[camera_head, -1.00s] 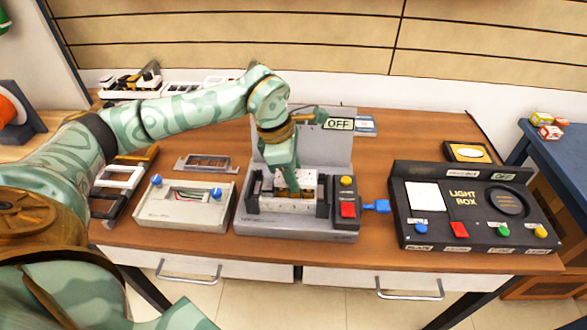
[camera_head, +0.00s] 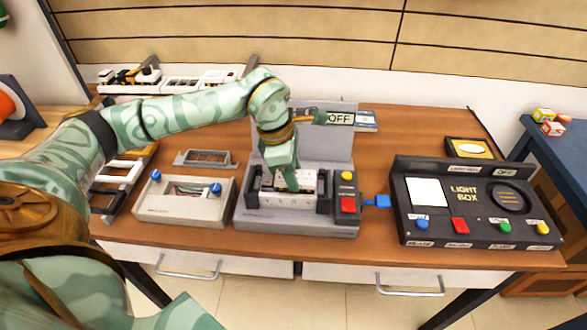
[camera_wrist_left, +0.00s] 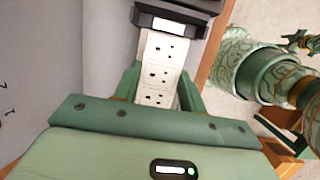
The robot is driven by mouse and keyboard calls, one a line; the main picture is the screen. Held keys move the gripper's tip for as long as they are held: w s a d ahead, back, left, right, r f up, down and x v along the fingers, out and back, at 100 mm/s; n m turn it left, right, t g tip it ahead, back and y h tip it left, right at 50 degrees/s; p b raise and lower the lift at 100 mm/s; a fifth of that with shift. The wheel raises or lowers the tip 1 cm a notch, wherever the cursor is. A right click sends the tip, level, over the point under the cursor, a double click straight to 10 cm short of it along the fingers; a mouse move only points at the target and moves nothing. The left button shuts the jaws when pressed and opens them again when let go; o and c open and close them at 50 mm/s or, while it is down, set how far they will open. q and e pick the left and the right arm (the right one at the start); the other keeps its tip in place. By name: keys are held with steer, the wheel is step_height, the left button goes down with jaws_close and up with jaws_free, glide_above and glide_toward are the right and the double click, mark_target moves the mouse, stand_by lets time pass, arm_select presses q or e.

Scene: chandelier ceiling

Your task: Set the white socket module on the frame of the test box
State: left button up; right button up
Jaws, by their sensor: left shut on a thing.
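The grey test box (camera_head: 258,225) stands mid-table, its back panel raised and a dark frame around its opening. My left gripper (camera_head: 288,186) reaches down into this opening. It is shut on the white socket module (camera_wrist_left: 160,70), a pale strip with several dark holes lying between its fingers in the wrist view. A dark bar (camera_wrist_left: 172,22) crosses the far end of the strip. In the head view part of the module (camera_head: 308,178) shows beside the fingers; its underside is hidden, so I cannot tell whether it touches the frame. My right gripper is not in view.
A pale box with blue knobs (camera_head: 180,212) stands to the left, with a loose grey frame (camera_head: 204,159) behind it. A blue connector (camera_head: 377,201) juts out between the test box and the black light box (camera_head: 470,226). A rack of frames (camera_head: 120,172) is far left.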

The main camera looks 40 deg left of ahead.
arm_select(q)
steer(key=shift+f, duration=0.3)
stand_by(0.6)
steer(key=o, duration=1.1)
steer(key=shift+c, duration=0.2)
steer(key=shift+r, duration=0.1)
step_height(320, 180, up, 6)
steer(key=p, duration=0.5)
